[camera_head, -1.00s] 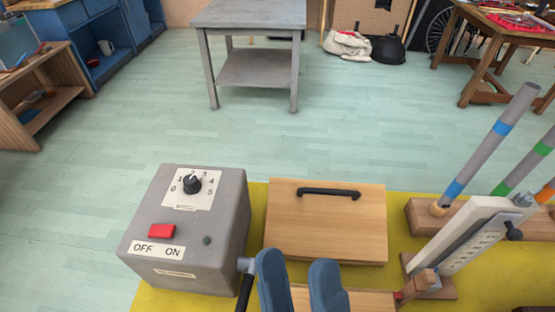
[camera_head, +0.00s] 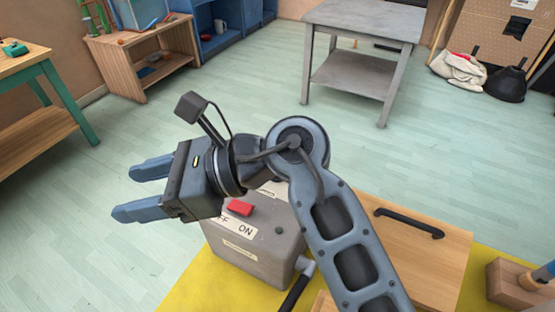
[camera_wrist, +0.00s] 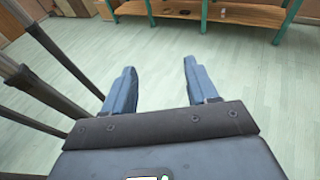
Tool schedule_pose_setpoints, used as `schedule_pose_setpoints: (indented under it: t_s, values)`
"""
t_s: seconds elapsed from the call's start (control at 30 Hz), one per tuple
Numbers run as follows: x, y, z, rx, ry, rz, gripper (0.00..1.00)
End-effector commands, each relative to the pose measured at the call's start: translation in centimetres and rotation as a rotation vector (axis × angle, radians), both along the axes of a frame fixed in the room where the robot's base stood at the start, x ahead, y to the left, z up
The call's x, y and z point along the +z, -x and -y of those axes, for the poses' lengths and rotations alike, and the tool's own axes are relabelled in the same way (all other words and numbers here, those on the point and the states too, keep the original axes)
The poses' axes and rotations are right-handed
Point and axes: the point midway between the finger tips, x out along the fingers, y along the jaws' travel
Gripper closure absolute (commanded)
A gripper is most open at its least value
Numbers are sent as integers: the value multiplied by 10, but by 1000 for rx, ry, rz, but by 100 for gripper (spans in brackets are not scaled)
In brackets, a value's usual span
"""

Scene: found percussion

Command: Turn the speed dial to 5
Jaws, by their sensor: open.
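The grey control box (camera_head: 262,262) stands on the yellow mat below my arm in the head view. Its red switch (camera_head: 239,208) and part of the OFF/ON label show. The speed dial on its top is hidden behind my arm and wrist. My gripper (camera_head: 133,191) is open and empty, left of the box and above it, with its blue fingers pointing left. In the wrist view its two fingers (camera_wrist: 158,88) are apart with only bare floor between them.
A wooden board with a black handle (camera_head: 410,223) lies right of the box on the yellow mat (camera_head: 185,292). A grey table (camera_head: 366,22) stands at the back. A green-legged workbench (camera_head: 62,95) is at the left. The floor between is clear.

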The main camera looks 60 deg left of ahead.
Motion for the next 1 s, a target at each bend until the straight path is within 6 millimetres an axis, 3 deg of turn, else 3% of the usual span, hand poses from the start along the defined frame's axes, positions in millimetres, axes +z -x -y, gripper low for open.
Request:
schedule_pose_setpoints:
  t_s: [0.17, 0.27, 0.43, 0.6, 0.77, 1.0]
  values:
    - [-30, -43, -10, 155, 69, 448, 42]
    - [-37, -80, -11, 236, 122, 686, 42]
    - [-27, -148, -9, 348, 226, 1020, 42]
    - [-7, -194, -6, 409, 307, 1217, 42]
    - [-1, -210, -3, 429, 341, 1279, 42]
    - [-31, -210, -3, 431, 341, 1278, 42]
